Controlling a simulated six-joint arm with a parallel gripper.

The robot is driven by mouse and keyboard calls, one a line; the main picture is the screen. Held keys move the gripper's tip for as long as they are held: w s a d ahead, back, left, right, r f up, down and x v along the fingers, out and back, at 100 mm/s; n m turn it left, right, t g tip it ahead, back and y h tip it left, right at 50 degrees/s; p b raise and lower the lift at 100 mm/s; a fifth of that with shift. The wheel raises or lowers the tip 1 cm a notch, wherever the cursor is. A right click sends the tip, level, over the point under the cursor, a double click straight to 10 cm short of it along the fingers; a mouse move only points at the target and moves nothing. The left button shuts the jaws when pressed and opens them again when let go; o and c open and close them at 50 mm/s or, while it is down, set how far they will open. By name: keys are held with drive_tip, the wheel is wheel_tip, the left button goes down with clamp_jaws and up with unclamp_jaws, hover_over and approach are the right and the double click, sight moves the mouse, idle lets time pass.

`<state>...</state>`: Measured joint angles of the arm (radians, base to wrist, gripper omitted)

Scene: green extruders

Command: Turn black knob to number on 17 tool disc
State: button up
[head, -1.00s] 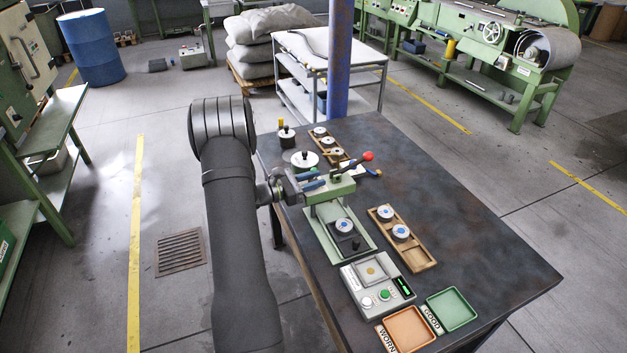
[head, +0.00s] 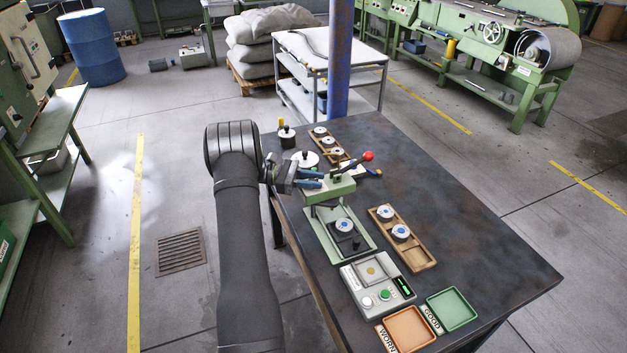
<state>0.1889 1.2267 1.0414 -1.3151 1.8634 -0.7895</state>
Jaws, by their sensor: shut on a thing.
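My gripper (head: 311,180) reaches in from the left, with its blue fingers at the left end of the green press head (head: 340,189). It is shut on a small dark part there, seemingly the black knob, which the fingers mostly hide. Any numbers on a tool disc are hidden or too small to read. The press has a lever with a red ball (head: 368,156) and stands on a green base (head: 358,247). A round piece with a blue centre (head: 344,225) lies under the head.
Behind the gripper are a white disc (head: 303,160) and a dark pot (head: 286,140). A wooden rack (head: 416,254), a grey gauge box (head: 367,289), an orange tray (head: 409,330) and a green tray (head: 453,309) stand to the right and front. The table's right side is clear.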

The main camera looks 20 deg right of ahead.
idle(0.4)
drive_tip(key=o, duration=0.9)
drive_tip(key=shift+o, duration=0.2)
drive_tip(key=v, duration=0.7)
drive_tip(key=shift+w+a, duration=0.15)
drive_tip(key=shift+w, duration=0.05)
drive_tip(key=x, duration=0.7)
drive_tip(key=shift+s+d, duration=0.2)
drive_tip(key=shift+s, duration=0.05)
drive_tip(key=shift+n+t+h, duration=0.3)
drive_tip(key=shift+t, duration=0.1)
